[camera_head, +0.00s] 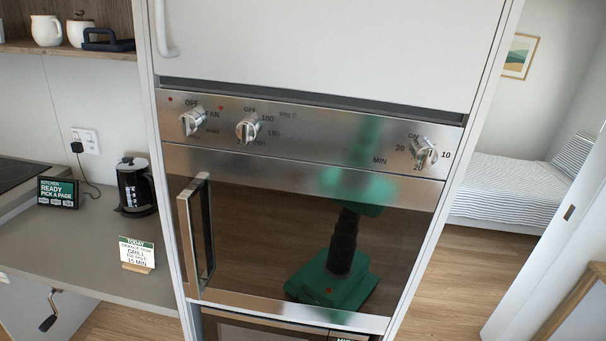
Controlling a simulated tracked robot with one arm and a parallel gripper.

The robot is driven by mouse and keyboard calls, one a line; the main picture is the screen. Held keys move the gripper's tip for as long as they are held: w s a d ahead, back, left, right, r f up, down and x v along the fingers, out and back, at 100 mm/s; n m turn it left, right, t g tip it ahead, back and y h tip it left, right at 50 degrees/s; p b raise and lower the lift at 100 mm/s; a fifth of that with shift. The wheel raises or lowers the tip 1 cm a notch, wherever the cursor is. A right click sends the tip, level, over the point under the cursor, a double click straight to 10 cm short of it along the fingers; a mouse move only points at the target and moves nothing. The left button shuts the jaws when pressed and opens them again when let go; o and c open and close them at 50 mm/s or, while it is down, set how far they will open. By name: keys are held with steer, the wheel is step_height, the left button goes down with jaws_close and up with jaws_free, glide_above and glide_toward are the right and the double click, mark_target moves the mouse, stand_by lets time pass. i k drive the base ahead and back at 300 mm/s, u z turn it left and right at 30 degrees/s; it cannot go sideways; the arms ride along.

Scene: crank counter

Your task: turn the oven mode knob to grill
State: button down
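The oven's steel control panel (320,130) crosses the middle of the view with three silver knobs. The left knob (192,122) is the mode knob, with OFF above it, FAN to its upper right and what looks like BAKE to its lower right. Its other labels are hidden or too small to read, and I cannot tell its exact setting. The middle knob (247,130) has temperature marks in Deg C. The right knob (425,152) is a minute timer. My gripper is not in view.
The oven door (290,225) is shut, with a vertical handle (197,235) at its left; its glass reflects my green body. On the left counter (80,240) stand a black kettle (136,187), a screen (58,193) and a card (137,252) reading GRILL and 15 MIN.

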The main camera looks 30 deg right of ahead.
mark_target(191, 122)
steer(key=u, duration=0.2)
steer(key=k, duration=0.4)
steer(key=z, duration=0.75)
steer(key=i, duration=1.25)
steer(key=u, duration=0.15)
